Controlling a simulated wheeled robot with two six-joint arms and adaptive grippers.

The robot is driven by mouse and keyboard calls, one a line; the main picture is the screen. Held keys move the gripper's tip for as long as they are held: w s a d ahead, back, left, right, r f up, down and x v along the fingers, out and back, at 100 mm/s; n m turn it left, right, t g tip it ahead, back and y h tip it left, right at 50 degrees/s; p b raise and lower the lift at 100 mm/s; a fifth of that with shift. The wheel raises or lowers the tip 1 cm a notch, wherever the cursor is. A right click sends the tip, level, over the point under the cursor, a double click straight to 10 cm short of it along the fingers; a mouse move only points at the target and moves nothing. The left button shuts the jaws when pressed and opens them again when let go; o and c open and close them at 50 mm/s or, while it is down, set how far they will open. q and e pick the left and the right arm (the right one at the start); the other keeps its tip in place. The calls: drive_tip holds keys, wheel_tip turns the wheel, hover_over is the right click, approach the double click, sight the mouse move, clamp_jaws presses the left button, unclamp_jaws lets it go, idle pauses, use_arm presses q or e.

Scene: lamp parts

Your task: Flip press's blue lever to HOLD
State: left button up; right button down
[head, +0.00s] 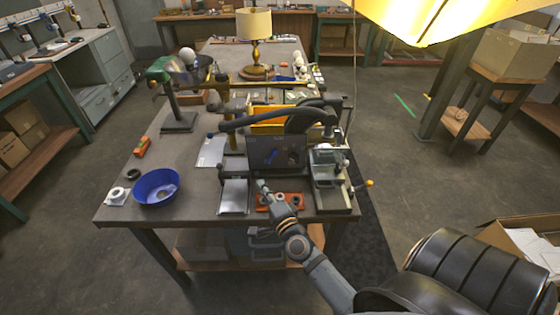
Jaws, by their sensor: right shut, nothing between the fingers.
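A press-like machine (328,172) of grey metal stands at the right front of the workbench, with a yellow-knobbed handle sticking out to its right. A dark upright panel (262,145) stands left of it and shows a small slanted blue shape (271,160). I cannot tell whether that shape is the blue lever, and no HOLD mark is readable. My right gripper (262,186) is shut and empty, just below the panel, above the left end of a red-orange block (290,199) with dark round features. I cannot tell if it touches anything. My left gripper is out of view.
A blue bowl (156,190) and a white part (117,196) sit at the bench's left front. A metal plate (233,197) lies left of my gripper. A green-headed stand (178,122) and a lit lamp (254,26) stand farther back.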

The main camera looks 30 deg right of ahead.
sight(271, 157)
drive_tip(key=s+d+m+g+h, duration=0.1)
drive_tip(key=d+m+h, duration=0.5)
drive_tip(key=m, duration=0.3)
drive_tip(key=shift+s+d+f+g+h, duration=0.2)
drive_tip(key=shift+d+f+g+h, duration=0.2)
drive_tip(key=shift+d, duration=0.5)
drive_tip(key=p+x, duration=0.1)
drive_tip(key=x, duration=0.9)
drive_tip(key=shift+w, duration=0.1)
